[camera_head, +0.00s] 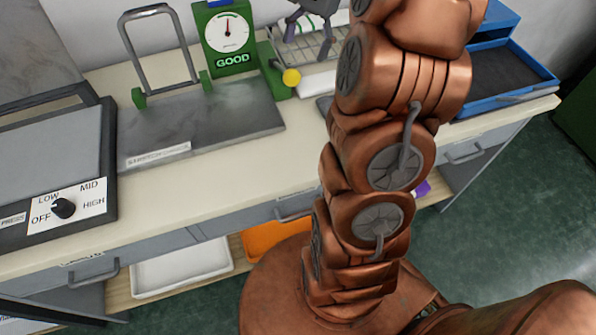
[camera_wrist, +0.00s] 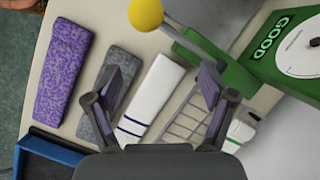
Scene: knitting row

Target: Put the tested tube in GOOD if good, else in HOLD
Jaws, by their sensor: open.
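My gripper (camera_wrist: 160,88) is open and empty; in the wrist view its fingers spread over a white striped tube (camera_wrist: 150,97) and the edge of a grey tube (camera_wrist: 113,85). I cannot tell how high it is above them. A purple tube (camera_wrist: 63,75) lies left of the grey one. The green tester (camera_head: 214,48) has a dial (camera_head: 229,32) and reads GOOD; its GOOD plate also shows in the wrist view (camera_wrist: 271,38). No tube is visible on the tester. I cannot tell which tube is the tested one. No HOLD label is readable.
A wire rack (camera_head: 312,48) stands beside the tester's yellow knob (camera_head: 291,77). A blue tray (camera_head: 545,83) with a dark floor is at the right end. A press (camera_head: 52,155) with a heat dial is at left. White (camera_head: 182,268) and orange (camera_head: 268,241) bins sit below.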

